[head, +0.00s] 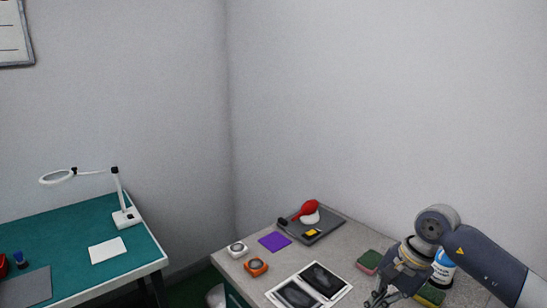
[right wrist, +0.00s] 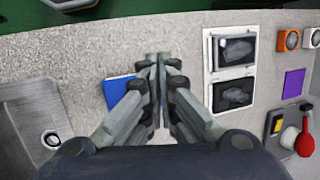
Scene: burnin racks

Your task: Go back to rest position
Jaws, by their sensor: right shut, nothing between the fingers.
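My right gripper (head: 377,299) is at the lower right of the head view, above the grey counter (head: 335,265). In the right wrist view its fingers (right wrist: 158,62) are together with nothing between them. A blue flat object (right wrist: 117,93) lies on the counter, partly hidden by the fingers. My left gripper is in neither view.
A white sheet with two dark pictures (head: 328,294), a purple square (head: 274,241), two small dial devices (head: 256,267) and a dark tray (head: 333,229) with a red bulb lie on the counter. Sponges (head: 370,260) and a bottle (head: 443,267) are near my arm. A green table (head: 75,240) stands left.

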